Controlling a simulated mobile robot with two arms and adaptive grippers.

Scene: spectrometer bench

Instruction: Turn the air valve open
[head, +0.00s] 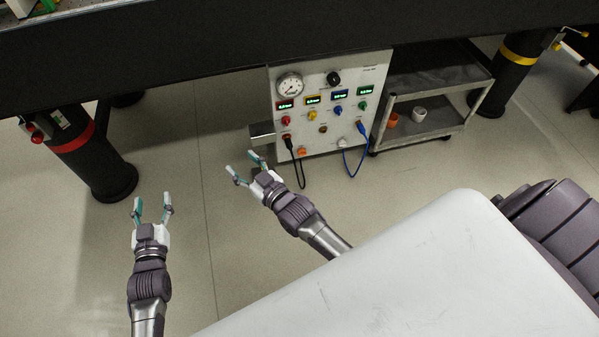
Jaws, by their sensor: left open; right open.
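The frame does not make clear which fitting is the air valve. A white control panel (330,105) has a round gauge (290,85), a black knob (334,78), small displays and several coloured knobs. A red knob fitting (36,136) sits on the left black leg. A yellow-handled fitting (571,37) is by the right leg. My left gripper (152,206) is open and empty, pointing up the picture, right of the left leg. My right gripper (243,168) is open and empty, just left of the panel's lower left corner, apparently apart from it.
A black bench edge (190,40) runs across the top. Black and blue cables hang from the panel. A grey cart (425,95) right of it holds an orange cup (391,119) and a white cup (419,114). The floor (215,240) around my grippers is clear.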

